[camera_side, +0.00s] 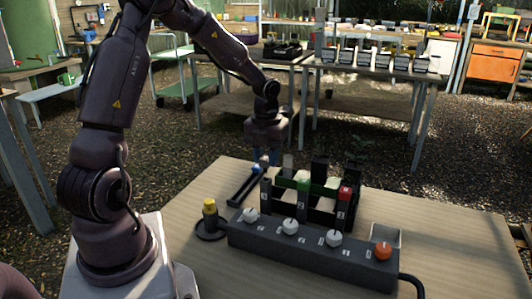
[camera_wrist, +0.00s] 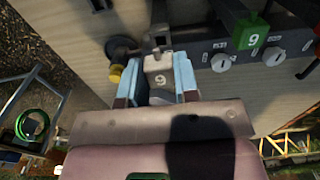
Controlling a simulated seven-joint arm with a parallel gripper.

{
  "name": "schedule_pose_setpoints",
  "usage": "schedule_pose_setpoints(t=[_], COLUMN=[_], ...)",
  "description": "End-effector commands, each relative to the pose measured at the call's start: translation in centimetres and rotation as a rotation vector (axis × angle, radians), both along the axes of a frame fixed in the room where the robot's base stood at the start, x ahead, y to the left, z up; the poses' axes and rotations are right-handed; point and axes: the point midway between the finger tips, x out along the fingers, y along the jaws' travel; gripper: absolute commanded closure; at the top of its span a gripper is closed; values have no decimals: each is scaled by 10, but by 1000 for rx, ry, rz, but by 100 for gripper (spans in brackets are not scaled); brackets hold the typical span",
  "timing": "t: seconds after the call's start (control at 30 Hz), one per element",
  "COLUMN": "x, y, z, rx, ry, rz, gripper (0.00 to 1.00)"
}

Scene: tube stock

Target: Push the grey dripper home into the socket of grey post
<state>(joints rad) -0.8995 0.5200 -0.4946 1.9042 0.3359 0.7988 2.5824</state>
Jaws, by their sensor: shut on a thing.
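My gripper (camera_side: 262,156) points down at the rear left of the bench. In the side view, a small pale part of the dripper (camera_side: 257,169) shows under the fingers. The dark grey post (camera_side: 265,195), the leftmost of the numbered posts, stands at or just below it. The fingers and dripper hide the socket, so I cannot tell how deep the dripper sits.
A green block (camera_side: 303,184) and a red block (camera_side: 345,191) top the neighbouring posts. A control box with several knobs (camera_side: 310,252) stands in front. A yellow-topped peg (camera_side: 209,207) stands left. An empty pale tray (camera_side: 385,235) is at right.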

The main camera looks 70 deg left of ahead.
Motion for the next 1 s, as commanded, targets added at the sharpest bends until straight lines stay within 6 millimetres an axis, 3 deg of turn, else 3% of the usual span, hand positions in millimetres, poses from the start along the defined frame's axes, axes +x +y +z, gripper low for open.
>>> schedule_pose_setpoints(t=[0.6, 1.0], x=[0, 0], y=[0, 0], z=[-31, -37], rx=[-1, 0], ry=[0, 0], rz=[2, 3], gripper=[93, 93])
